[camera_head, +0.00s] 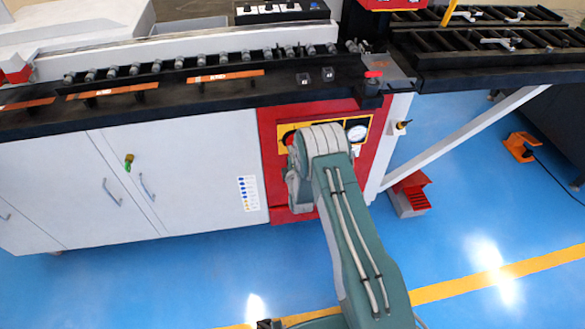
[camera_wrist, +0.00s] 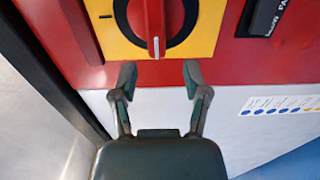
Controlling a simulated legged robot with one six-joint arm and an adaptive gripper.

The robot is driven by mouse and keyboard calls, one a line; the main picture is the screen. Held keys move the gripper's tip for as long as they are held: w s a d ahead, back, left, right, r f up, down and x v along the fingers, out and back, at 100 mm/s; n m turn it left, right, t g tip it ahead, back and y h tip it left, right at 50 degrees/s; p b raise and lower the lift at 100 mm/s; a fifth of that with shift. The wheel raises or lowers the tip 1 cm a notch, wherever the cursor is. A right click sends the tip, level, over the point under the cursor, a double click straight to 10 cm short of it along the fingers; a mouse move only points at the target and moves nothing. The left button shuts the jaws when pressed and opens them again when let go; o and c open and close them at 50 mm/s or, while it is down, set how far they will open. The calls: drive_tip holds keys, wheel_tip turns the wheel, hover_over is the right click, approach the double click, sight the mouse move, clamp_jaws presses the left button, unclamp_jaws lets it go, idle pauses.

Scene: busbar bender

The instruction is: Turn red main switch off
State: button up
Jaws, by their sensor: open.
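The red main switch (camera_wrist: 154,22) is a red handle on a black round dial, set in a yellow plate (camera_wrist: 202,48) on a red panel. In the wrist view it is at the top centre, its handle pointing down toward my gripper. My gripper (camera_wrist: 158,75) is open and empty, its two fingertips just below the dial in the picture, one to each side of the handle's line. I cannot tell how far they are from the panel. In the head view my arm covers most of the switch; a bit of red (camera_head: 289,138) shows beside it.
White cabinet doors (camera_head: 190,180) are to the left. A red step (camera_head: 410,196) and an orange foot pedal (camera_head: 521,147) stand right. Blue floor is open in front.

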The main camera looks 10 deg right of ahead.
drive_tip(key=s, duration=0.7)
drive_tip(key=shift+s+a, duration=0.2)
drive_tip(key=w+r+m+g, duration=0.3)
drive_tip(key=r+m, duration=0.1)
drive_tip(key=r, duration=0.9)
drive_tip(key=s+d+r+m+g, duration=0.1)
drive_tip(key=s+r+m+g, duration=0.35)
drive_tip(key=r, duration=0.85)
drive_tip(key=s+d+r+m+g, duration=0.1)
drive_tip(key=s+r+m, duration=0.4)
drive_tip(key=s, duration=1.2)
drive_tip(key=s+d+r+m+g, duration=0.1)
drive_tip(key=s+r+m+g, duration=0.3)
drive_tip(key=s, duration=1.3)
drive_tip(key=shift+s+r+m, duration=0.35)
drive_tip(key=shift+r, duration=0.3)
